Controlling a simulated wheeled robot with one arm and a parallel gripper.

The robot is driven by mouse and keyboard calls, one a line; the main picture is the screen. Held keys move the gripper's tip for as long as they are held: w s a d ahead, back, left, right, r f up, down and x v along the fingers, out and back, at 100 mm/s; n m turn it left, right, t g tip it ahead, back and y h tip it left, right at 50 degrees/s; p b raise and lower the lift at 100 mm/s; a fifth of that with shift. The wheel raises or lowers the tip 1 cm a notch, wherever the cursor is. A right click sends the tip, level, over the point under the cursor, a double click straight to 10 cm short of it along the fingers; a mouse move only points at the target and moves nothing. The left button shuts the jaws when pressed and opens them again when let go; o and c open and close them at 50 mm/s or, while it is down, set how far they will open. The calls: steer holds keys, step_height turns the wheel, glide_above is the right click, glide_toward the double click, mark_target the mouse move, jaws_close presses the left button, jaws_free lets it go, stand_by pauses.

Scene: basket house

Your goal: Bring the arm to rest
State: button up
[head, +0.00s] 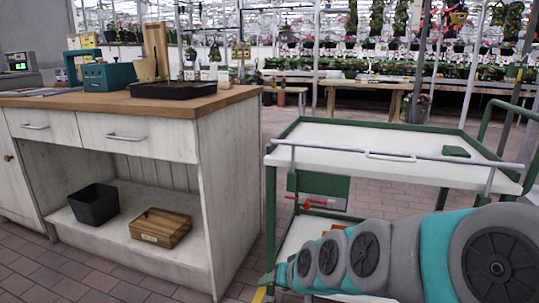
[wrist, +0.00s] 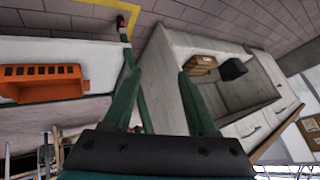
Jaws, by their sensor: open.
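My gripper (wrist: 160,74) shows in the wrist view with its two dark green fingers spread apart and nothing between them. Past the fingers are the paved floor and the side of the wooden counter. In the head view my grey and teal arm stretches from the lower right toward the left, low in front of the green and white cart (head: 345,140). The fingers cannot be made out clearly in the head view.
The wooden-topped counter (head: 222,103) stands at left, with a black pot (head: 95,205) and wooden box (head: 160,228) on its shelf. An orange crate (wrist: 40,82) sits on the cart's lower level. Paved floor shows between counter and cart.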

steer(key=s+d+g+h+p, duration=0.1)
steer(key=s+d+g, duration=0.3)
steer(key=s, duration=1)
steer(key=s+d+g+h+p, duration=0.2)
steer(key=s+d+g+h, duration=0.1)
steer(key=s+d, duration=0.6)
steer(key=s+g, duration=0.1)
steer(key=s, duration=0.3)
steer(key=shift+s+d+g, duration=0.15)
steer(key=shift+s+g, duration=0.2)
steer(key=shift+g, duration=0.05)
